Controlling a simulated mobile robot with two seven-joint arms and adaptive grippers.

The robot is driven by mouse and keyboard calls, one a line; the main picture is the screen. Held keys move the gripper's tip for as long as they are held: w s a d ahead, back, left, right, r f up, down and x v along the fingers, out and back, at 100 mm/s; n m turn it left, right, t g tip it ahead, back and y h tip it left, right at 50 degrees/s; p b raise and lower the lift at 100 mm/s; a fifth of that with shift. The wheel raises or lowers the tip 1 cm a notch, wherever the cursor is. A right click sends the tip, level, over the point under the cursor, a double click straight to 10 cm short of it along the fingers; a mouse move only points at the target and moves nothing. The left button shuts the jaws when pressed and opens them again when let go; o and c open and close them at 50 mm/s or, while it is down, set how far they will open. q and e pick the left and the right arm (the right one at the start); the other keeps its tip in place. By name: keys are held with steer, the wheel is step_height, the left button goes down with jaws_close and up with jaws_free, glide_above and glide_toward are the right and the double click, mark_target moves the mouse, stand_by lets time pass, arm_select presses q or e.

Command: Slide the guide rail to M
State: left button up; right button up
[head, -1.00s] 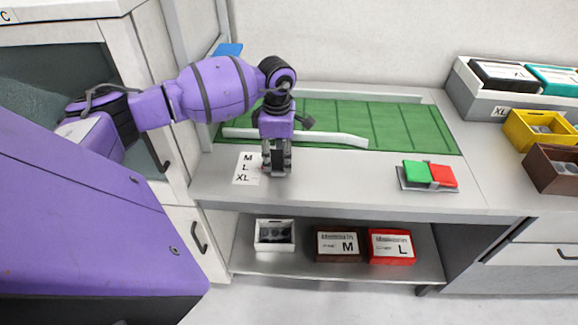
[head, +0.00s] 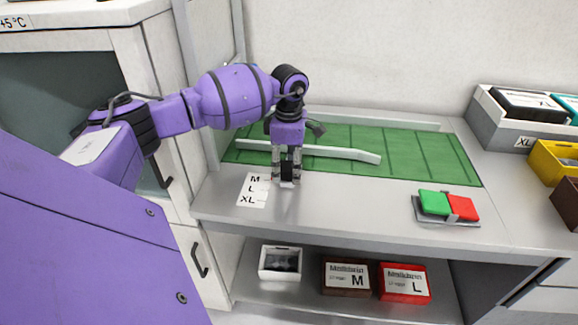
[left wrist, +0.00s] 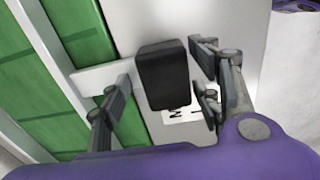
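The white guide rail (head: 325,152) lies lengthwise over the green belt (head: 420,155), its right end bent forward. In the left wrist view the rail (left wrist: 90,80) runs beside a finger. Its black handle (head: 287,170) stands upright in front of the rail and shows as a black block in the left wrist view (left wrist: 162,78). The label with M, L and XL (head: 248,199) lies left of the handle, which is about level with M and L. My right gripper is out of view.
A green and red button pad (head: 446,208) sits at the front right of the worktop. White, brown (head: 345,277) and red (head: 404,283) boxes stand on the shelf below. A grey bin (head: 497,117) and a yellow bin (head: 555,161) stand at the right. The middle front of the worktop is clear.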

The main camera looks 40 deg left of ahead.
arm_select(q)
steer(key=shift+s+r, duration=0.1)
step_height(320, 180, up, 12)
stand_by(0.5)
stand_by(0.5)
